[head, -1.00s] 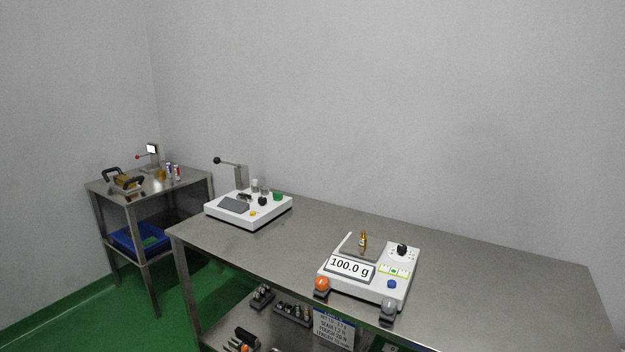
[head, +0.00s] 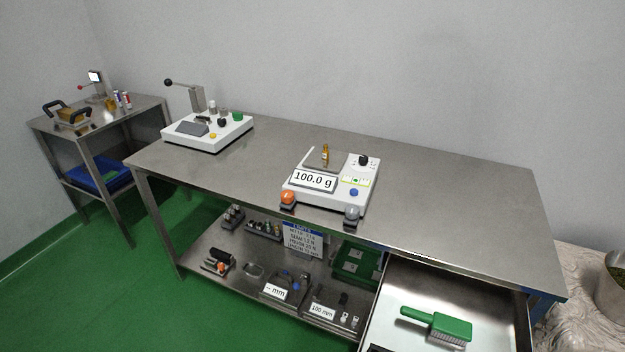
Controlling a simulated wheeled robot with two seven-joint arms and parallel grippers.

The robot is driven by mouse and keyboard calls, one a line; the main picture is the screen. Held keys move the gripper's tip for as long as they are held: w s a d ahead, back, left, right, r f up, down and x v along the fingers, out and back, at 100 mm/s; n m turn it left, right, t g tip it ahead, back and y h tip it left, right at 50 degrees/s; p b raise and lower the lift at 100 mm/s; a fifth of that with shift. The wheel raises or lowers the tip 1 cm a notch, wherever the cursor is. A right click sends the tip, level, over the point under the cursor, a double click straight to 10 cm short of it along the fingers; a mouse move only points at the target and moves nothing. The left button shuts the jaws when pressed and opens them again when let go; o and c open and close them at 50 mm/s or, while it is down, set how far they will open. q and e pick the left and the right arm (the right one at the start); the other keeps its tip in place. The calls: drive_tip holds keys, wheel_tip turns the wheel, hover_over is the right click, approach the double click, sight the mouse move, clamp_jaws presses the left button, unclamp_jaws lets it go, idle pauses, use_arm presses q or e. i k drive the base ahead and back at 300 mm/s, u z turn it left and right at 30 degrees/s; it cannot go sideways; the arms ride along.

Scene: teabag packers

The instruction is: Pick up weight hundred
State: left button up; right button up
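A small brass weight (head: 325,154) stands upright on the pan (head: 309,160) of a white scale (head: 331,203) on the steel table. The scale's display (head: 313,180) reads 100.0 g. Neither of my grippers shows in the head view.
A white device with a lever (head: 215,135) stands at the table's left end. The table top right of the scale is clear. An open drawer (head: 400,290) holding a green brush (head: 440,324) juts out at front right. Gauges and small parts fill the lower shelf (head: 205,250).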

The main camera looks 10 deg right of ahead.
sight(326, 154)
drive_tip(key=u, duration=0.3)
drive_tip(key=k, duration=0.45)
drive_tip(key=u, duration=0.25)
drive_tip(key=i, duration=1.05)
drive_tip(key=z, duration=0.85)
